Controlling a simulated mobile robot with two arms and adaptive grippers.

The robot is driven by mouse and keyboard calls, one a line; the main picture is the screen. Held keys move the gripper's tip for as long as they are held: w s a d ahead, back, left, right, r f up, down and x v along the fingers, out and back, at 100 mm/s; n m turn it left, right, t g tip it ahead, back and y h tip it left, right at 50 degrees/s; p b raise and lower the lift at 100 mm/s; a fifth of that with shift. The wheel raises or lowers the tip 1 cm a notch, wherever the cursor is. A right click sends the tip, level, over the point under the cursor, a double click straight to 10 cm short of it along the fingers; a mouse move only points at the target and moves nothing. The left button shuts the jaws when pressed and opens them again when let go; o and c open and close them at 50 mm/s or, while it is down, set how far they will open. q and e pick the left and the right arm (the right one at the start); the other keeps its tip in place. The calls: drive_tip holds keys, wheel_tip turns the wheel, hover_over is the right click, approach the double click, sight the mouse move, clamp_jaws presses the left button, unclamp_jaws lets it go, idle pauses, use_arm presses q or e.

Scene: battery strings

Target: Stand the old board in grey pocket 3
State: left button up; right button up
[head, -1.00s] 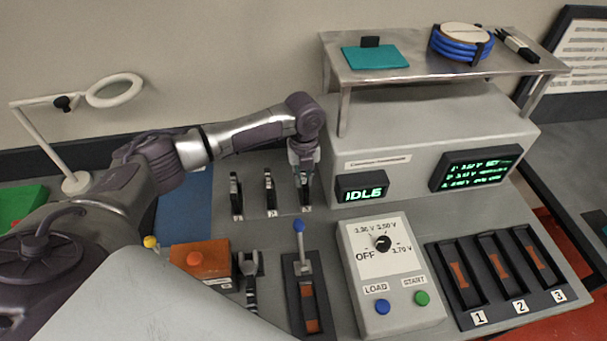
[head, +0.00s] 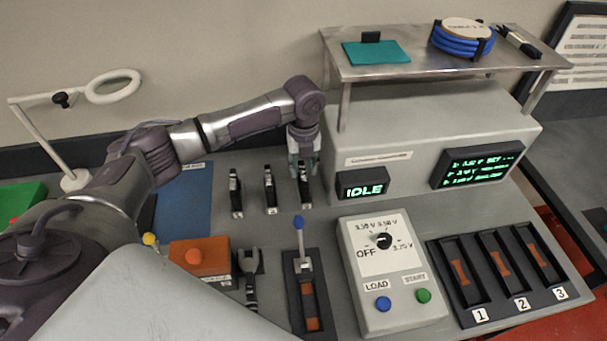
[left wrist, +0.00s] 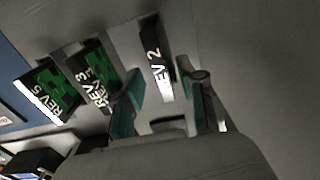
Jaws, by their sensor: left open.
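Three upright boards stand in a row in slots left of the grey console. The left wrist view shows their labels: REV 5 (left wrist: 45,92), REV 3 (left wrist: 92,75) and REV 2 (left wrist: 157,62). The REV 2 board is the rightmost one in the head view (head: 305,190), in the third slot, standing upright. My left gripper (head: 303,170) is open just above this board. In the left wrist view its two fingers (left wrist: 160,95) lie to either side of the board's near end, apart from it. The slot bases are mostly hidden. My right gripper is not in view.
The console (head: 420,150) with its IDLE display stands right of the boards, close to my gripper. A shelf (head: 450,65) rises behind it. A blue mat (head: 184,200) lies to the left. A lever (head: 300,240), dial box (head: 385,270) and numbered bays (head: 510,270) are in front.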

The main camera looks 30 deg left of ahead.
use_arm(q)
wheel_tip(320, 180, up, 9)
drive_tip(key=b, duration=0.2)
drive_tip(key=shift+r, duration=0.2)
drive_tip(key=shift+f, duration=0.1)
